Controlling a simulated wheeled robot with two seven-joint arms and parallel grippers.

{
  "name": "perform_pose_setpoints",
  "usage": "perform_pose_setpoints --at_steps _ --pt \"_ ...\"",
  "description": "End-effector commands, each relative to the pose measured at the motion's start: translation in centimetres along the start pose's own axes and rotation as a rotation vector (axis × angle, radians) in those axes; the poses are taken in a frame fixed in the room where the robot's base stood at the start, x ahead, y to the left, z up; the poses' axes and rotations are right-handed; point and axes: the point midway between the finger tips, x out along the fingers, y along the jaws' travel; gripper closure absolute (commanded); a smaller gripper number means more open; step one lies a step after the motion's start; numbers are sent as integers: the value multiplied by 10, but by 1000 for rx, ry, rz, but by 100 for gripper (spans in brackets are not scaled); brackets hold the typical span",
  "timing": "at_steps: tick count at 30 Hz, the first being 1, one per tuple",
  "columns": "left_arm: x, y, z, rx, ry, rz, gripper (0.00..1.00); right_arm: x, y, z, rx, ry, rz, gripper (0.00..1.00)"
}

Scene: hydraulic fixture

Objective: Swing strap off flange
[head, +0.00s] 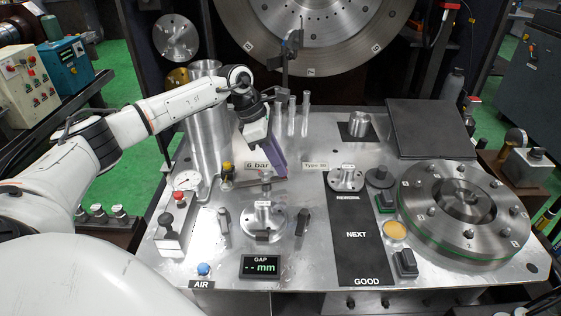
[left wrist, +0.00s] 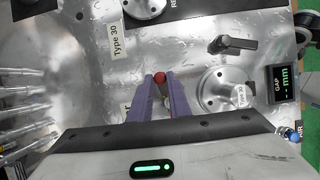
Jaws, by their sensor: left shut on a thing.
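The flange (head: 262,219) stands on the steel plate, a round disc with bolt holes, a raised hub and a small tag. It also shows in the left wrist view (left wrist: 226,92), to the right of the fingers. A grey bar that looks like the strap (head: 245,183) lies behind the flange, apart from its disc. My left gripper (left wrist: 160,82) has purple fingers shut on a red knob (left wrist: 160,77), behind the flange. In the head view the fingers (head: 277,172) hide the knob. Whether the knob belongs to the strap I cannot tell. My right gripper is not in view.
A gauge (head: 186,181) and tall metal cylinder (head: 206,125) are to the left. A GAP display (head: 261,266) is in front.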

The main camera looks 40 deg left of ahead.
Motion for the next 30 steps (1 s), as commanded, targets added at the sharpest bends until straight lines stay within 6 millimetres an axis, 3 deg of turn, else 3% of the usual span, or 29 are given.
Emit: perform_pose_setpoints --at_steps 1,2,5,13,17,30 --pt "-1 0 1 -1 -3 0 100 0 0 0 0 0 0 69" --pt "-1 0 1 -1 -3 0 78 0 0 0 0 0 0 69" --pt "-1 0 1 -1 -2 0 65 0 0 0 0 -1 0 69" --pt "-1 0 0 -1 0 0 65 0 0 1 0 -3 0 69" --pt "-11 1 0 -2 -1 2 65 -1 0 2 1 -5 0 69" --pt "-90 1 1 -1 -2 3 65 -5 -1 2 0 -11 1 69"
